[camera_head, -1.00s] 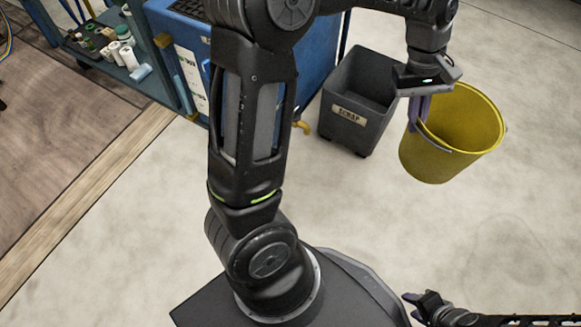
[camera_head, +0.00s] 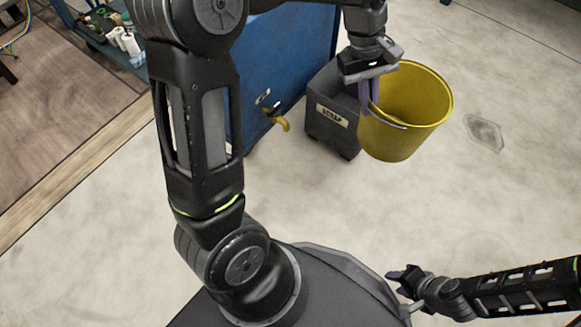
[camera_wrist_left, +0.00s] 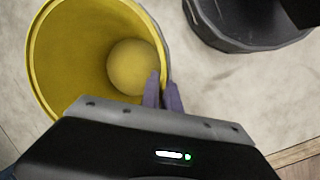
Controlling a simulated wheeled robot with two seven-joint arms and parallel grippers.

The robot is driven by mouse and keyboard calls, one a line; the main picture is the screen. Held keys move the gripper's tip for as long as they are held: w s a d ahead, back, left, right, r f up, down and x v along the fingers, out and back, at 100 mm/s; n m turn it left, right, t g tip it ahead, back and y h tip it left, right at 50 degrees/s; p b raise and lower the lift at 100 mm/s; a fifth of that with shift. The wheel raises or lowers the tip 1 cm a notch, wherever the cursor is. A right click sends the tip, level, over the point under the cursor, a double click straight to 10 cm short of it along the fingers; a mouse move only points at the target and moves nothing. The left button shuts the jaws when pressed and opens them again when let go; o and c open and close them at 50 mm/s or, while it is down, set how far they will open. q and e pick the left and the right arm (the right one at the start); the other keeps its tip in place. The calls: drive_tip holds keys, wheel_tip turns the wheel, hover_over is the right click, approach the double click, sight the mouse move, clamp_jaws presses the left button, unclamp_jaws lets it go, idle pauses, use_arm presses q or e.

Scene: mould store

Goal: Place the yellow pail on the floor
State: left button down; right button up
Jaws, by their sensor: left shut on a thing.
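The yellow pail (camera_head: 392,140) hangs upright, or nearly so, from my left gripper (camera_head: 371,97) in the head view, in front of and to the right of the scrap bin. The left gripper's purple fingers are shut on the pail's near-side rim. In the left wrist view, the pail (camera_wrist_left: 75,60) looks empty, and the fingers (camera_wrist_left: 163,95) cross its rim. The pale concrete floor (camera_head: 450,200) shows around and below it; the height of the gap is hard to judge. My right gripper (camera_head: 396,283) is low at the right, its fingers apart and empty, away from the pail.
A grey scrap bin (camera_head: 331,128) stands close behind the pail, beside a blue cabinet (camera_head: 262,70) with a yellow tap-like fitting (camera_head: 283,121). A shelf with bottles (camera_head: 125,42) is at upper left. A floor plate (camera_head: 484,132) lies right of the pail; floor there is clear.

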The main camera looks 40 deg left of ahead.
use_arm(q)
drive_tip(key=s+a+f+n+t+p, duration=0.1)
drive_tip(key=s+a+f+n, duration=0.15)
drive_tip(key=a+f, duration=0.45)
drive_tip(key=s+a+f+n+p, duration=0.1)
drive_tip(key=s+a+f+n, duration=0.3)
drive_tip(key=f, duration=0.6)
drive_tip(key=s+a+f+n+t+p, duration=0.1)
drive_tip(key=s+a+f+n, duration=0.2)
drive_tip(key=s+f, duration=0.5)
drive_tip(key=s+a+f+n+t+y+p, duration=0.1)
drive_tip(key=s+a+f+n, duration=0.2)
drive_tip(key=s+f, duration=0.6)
wheel_tip(320, 180, down, 4)
drive_tip(key=shift+a+r+t+y, duration=0.1)
drive_tip(key=shift+a+t+y, duration=0.2)
drive_tip(key=shift+a, duration=0.6)
drive_tip(key=w+b, duration=0.3)
drive_tip(key=w, duration=1.4)
drive_tip(key=shift+w+a, duration=0.2)
drive_tip(key=shift+w, duration=0.2)
